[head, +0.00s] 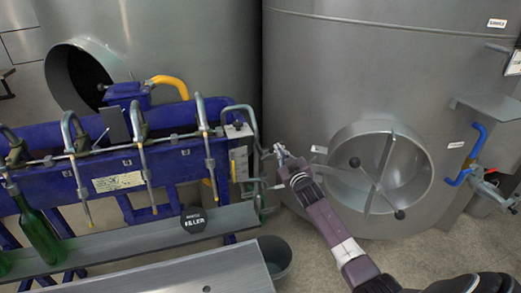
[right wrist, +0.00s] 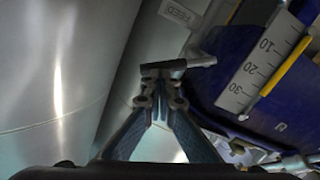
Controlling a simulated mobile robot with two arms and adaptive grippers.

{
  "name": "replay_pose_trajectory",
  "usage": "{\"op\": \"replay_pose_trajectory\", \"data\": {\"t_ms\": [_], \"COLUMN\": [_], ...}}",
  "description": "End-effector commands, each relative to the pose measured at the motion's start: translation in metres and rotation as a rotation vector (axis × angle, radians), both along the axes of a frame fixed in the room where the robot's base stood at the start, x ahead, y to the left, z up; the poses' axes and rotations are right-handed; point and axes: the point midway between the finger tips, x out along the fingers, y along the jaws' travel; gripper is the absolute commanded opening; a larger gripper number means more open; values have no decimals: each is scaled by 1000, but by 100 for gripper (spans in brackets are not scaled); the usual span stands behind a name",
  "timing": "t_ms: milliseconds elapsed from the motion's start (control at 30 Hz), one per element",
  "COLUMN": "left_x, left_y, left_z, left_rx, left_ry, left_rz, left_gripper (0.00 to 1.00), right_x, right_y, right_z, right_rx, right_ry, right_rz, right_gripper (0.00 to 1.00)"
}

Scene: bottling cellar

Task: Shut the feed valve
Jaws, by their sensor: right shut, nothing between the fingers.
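My right gripper (head: 281,152) reaches in from the lower right, in front of the large steel tank and next to the right end of the blue filler. Its fingers are shut and empty. In the right wrist view the closed fingertips (right wrist: 161,92) are just below a short grey metal bar (right wrist: 190,64), probably the feed valve's lever; whether they touch it I cannot tell. A label reading FEED (right wrist: 178,13) is on the tank wall just beyond. In the head view the gripper hides most of this spot. My left gripper is not in view.
The blue filler (head: 125,180) with several spouts fills the left side, a green bottle (head: 40,235) on it. A grey bucket (head: 275,258) stands below. The tank's round manway (head: 410,170) with its spoked handle is right of my gripper. A blue-handled valve (head: 478,140) is farther right.

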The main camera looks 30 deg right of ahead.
Motion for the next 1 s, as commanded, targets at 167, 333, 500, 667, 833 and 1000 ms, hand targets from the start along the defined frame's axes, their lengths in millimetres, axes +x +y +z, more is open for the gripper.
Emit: {"op": "replay_pose_trajectory", "data": {"t_ms": [167,333,500,667,833,1000], "left_x": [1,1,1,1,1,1], "left_y": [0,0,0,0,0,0], "left_z": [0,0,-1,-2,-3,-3], "left_rx": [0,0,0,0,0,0], "left_ry": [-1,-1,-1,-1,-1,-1], "left_rz": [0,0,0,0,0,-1], "left_gripper": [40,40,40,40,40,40], "right_x": [0,-1,-1,-1,-1,-1], "right_y": [-3,-6,-7,-8,-9,-10], "right_z": [-4,-7,-10,-12,-14,-16], "right_rx": [86,153,208,252,289,301], "right_ry": [-22,-38,-52,-63,-72,-74], "right_rz": [2,2,3,4,4,5], "right_gripper": [0,0,0,0,0,0]}}
